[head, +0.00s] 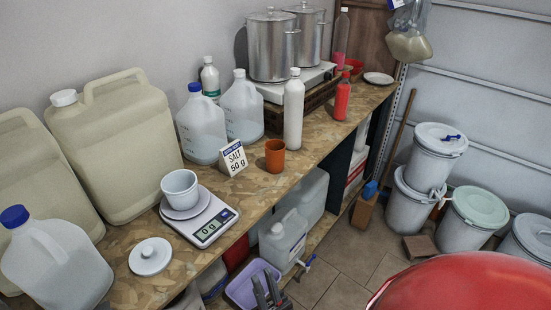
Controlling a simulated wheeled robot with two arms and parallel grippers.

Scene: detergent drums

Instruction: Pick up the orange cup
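The orange cup (275,157) stands upright on the wooden workbench (262,185), near its front edge, right of the salt card. My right gripper (264,277) shows at the bottom edge, in front of and below the bench. Its two dark fingers point up with a gap between them, and nothing shows between them. It is well apart from the cup. My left gripper is not in view.
A SALT 50 g card (233,158), jugs and a white bottle (293,109) stand close around the cup. A scale (200,217) with a white cup (180,188) is to the left. A large red rounded surface (470,288) fills the bottom right.

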